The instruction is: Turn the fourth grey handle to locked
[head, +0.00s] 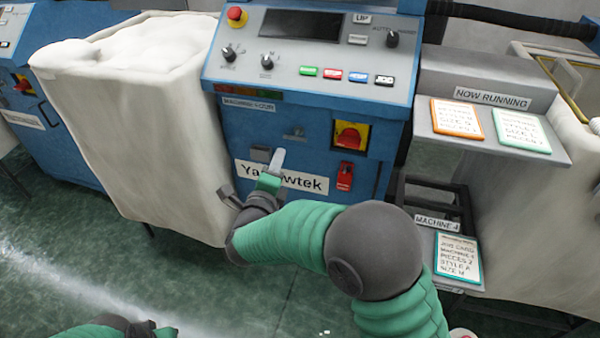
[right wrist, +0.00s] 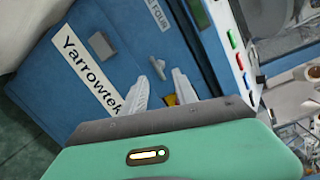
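The blue machine labelled Machine Four (head: 225,140) stands in front of me. A small grey handle (head: 294,133) sits on its front panel, left of a red-and-yellow switch (head: 350,135); whether it is locked cannot be told. My right gripper (head: 277,158) is just below the handle, before the Yarrowtek plate. In the right wrist view, the pale fingers of my right gripper (right wrist: 161,77) are apart, with nothing held. The grey handle (right wrist: 157,68) shows between and just beyond their tips. My left gripper (head: 140,327) is at the bottom left edge, mostly cut off.
A grey block (head: 261,153) and a red device (head: 345,175) are on the same panel. The sloped control panel (head: 310,88) juts out above. A cream fabric-covered bulk (head: 150,120) stands left, and a shelf with cards (head: 445,148) stands right.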

